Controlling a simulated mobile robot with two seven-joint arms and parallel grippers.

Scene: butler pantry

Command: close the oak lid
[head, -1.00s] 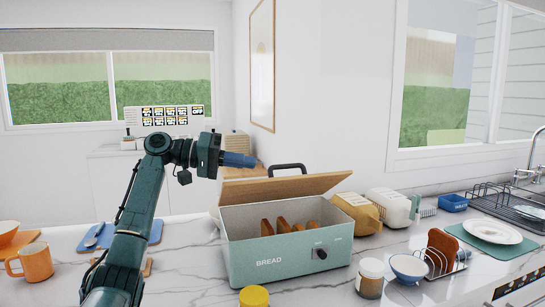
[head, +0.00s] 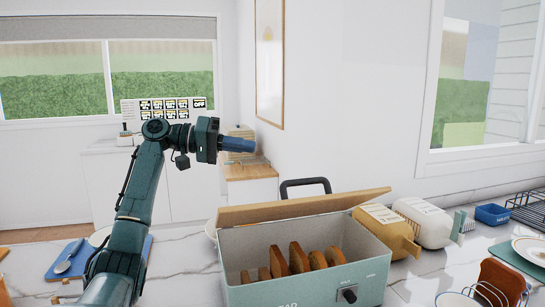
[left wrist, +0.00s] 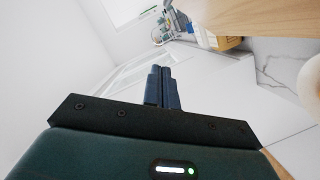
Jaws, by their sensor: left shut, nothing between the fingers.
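The oak lid (head: 302,206) stands open at the back of the green bread box (head: 300,240), tilted up, with a black handle (head: 305,187) behind its upper edge. Several bread slices (head: 297,258) stand inside the box. My left gripper (head: 238,145) is in the air above and to the left of the lid, apart from it, pointing right. Its blue fingers are shut and empty, and they also show in the left wrist view (left wrist: 161,88). A wooden surface, perhaps the lid, fills the top right of that view. My right gripper is not in view.
A blue board (head: 72,258) lies left on the marble counter.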

